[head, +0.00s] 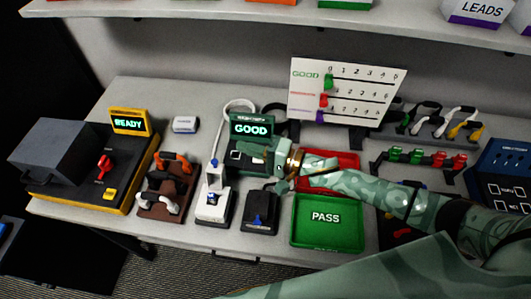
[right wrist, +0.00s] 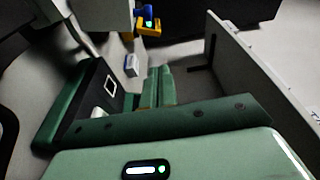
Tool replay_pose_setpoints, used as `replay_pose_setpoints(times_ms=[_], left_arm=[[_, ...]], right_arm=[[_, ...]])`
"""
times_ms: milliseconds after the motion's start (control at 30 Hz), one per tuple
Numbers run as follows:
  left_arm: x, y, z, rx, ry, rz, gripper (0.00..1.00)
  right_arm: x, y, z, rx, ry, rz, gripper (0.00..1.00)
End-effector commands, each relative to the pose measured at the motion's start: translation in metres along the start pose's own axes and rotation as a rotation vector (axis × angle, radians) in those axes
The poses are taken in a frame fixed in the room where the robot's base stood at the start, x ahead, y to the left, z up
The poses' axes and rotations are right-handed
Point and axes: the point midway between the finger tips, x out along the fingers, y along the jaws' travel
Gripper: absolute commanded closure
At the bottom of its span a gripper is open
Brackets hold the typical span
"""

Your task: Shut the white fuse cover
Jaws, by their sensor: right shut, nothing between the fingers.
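A small white box with a dark label (head: 185,124) sits at the back of the bench, right of the yellow-edged READY station; I cannot tell whether it is the fuse cover or whether a lid on it is open. It seems to show in the right wrist view (right wrist: 131,65) too, beyond the fingers. My right gripper (head: 246,147) reaches in from the right over the green GOOD tester (head: 252,128) and hides part of it. Its two green fingers (right wrist: 158,82) are together with nothing between them. My left gripper is not in view.
A green PASS tray (head: 325,238) and a red tray (head: 345,158) lie near my right arm. A white chart board (head: 345,90) stands behind.

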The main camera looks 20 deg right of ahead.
Motion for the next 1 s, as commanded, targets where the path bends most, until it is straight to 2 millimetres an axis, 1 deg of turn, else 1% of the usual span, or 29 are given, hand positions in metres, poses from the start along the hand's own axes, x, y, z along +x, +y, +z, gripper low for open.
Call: replay_pose_setpoints(times_ms=[33,100,200,400,833,933,1000], left_arm=[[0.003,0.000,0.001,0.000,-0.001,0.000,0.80],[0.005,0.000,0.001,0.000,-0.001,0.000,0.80],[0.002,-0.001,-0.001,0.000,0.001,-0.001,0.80],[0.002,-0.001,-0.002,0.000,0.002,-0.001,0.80],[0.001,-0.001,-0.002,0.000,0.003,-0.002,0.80],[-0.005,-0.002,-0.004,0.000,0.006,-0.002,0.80],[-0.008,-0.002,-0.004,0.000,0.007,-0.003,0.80]], right_arm=[[0.012,0.001,0.000,-0.002,0.000,-0.001,1.00],[0.025,0.001,0.000,-0.001,-0.001,-0.001,1.00],[0.026,0.001,0.019,0.004,-0.001,0.000,1.00],[0.030,0.001,0.036,0.000,-0.001,0.001,1.00],[0.030,0.000,0.040,-0.007,0.000,0.000,1.00],[0.029,-0.004,0.044,-0.056,-0.001,-0.011,1.00],[0.029,-0.008,0.048,-0.121,0.001,-0.026,1.00]])
